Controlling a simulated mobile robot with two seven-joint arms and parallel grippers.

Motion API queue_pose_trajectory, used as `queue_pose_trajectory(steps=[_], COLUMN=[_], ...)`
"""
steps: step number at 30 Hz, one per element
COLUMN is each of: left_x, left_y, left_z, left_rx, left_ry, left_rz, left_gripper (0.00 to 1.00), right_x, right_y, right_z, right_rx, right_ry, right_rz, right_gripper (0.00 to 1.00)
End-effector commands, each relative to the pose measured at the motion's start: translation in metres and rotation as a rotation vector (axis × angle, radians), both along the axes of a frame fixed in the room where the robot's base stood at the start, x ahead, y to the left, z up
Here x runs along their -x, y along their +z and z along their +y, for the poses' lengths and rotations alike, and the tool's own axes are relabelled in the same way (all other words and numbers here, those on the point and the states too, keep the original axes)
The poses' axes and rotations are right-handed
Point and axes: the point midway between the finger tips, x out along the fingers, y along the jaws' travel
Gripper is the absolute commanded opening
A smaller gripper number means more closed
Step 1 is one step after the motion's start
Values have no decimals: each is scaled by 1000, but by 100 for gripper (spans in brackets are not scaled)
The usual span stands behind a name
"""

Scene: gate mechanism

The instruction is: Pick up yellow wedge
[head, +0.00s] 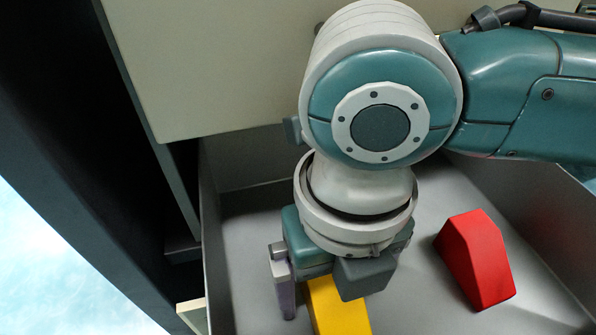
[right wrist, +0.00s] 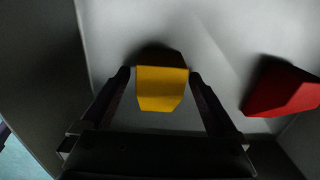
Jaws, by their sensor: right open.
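The yellow wedge (head: 338,308) lies on the floor of a grey drawer, partly hidden below my right gripper in the head view. In the right wrist view the yellow wedge (right wrist: 161,88) sits between the two fingertips of my right gripper (right wrist: 160,72). One finger is on each side of it, and the jaws are open. I cannot tell whether either finger touches it. In the head view my right gripper (head: 318,285) points down into the drawer. My left gripper is not in view.
A red wedge-shaped block (head: 475,260) lies in the drawer (head: 425,305) to the right of the yellow wedge, with bare floor between them. The drawer's left wall (head: 215,260) is close to my right gripper. A beige cabinet front (head: 215,65) stands behind.

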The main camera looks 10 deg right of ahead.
Motion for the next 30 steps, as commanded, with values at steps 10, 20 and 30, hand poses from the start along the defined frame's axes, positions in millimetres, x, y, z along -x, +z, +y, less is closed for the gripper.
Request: queue_pose_trajectory(steps=[10, 20, 30], left_x=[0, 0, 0], left_y=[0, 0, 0], left_z=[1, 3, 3], left_rx=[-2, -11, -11], left_ry=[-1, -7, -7], left_rz=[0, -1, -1], left_gripper=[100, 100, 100], right_x=[0, 0, 0], right_y=[0, 0, 0], right_z=[0, 0, 0], right_rx=[0, 0, 0], right_ry=[0, 0, -1], right_rz=[0, 0, 0], right_gripper=[80, 43, 5])
